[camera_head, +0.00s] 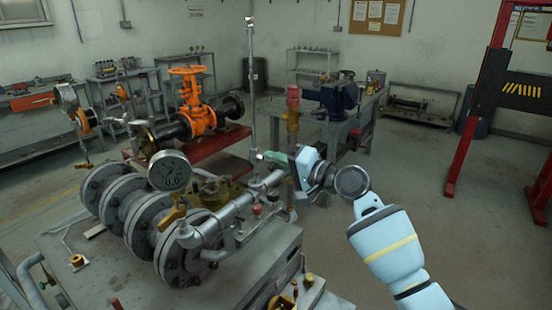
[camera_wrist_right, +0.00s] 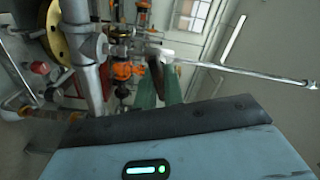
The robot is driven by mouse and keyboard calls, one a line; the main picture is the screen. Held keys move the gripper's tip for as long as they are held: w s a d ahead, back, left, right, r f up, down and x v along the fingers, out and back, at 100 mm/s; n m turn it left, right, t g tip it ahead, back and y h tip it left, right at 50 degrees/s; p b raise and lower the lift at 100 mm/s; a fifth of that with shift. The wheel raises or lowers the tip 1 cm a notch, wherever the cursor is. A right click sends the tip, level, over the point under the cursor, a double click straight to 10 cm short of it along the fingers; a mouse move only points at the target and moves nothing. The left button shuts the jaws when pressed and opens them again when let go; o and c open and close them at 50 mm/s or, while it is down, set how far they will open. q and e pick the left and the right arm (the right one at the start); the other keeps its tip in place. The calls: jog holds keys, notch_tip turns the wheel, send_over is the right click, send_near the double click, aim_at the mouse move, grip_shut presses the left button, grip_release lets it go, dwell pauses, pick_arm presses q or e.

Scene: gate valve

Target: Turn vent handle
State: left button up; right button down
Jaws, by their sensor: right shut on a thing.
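My right gripper (camera_head: 268,157) reaches in from the right at the pipework's vent branch, at the foot of a tall thin upright pipe (camera_head: 251,90). Its green fingers (camera_wrist_right: 160,72) also show in the right wrist view, close together on a small pale piece, which I take as the vent handle (camera_wrist_right: 158,51). The fingers hide most of this handle, so its exact angle is unclear. In the wrist view the thin pipe (camera_wrist_right: 240,72) runs off to the right from beside the fingertips. My left gripper is not in view.
A pressure gauge (camera_head: 170,171) and a row of grey flanges (camera_head: 132,212) stand left of the gripper. A red-topped upright fitting (camera_head: 293,110) stands close behind my right gripper. An orange valve (camera_head: 197,108) is farther back. Open floor (camera_head: 430,190) lies to the right.

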jog(key=m+p, duration=0.1)
jog(key=m, duration=0.2)
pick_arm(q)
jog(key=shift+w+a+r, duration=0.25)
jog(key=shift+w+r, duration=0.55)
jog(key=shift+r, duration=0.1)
pick_arm(e)
jog(key=shift+m, duration=0.8)
jog(key=shift+f, duration=0.15)
jog(key=c, duration=1.5)
grip_release()
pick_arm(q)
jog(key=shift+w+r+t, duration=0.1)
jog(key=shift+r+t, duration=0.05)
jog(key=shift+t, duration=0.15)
pick_arm(e)
jog(key=v, duration=0.8)
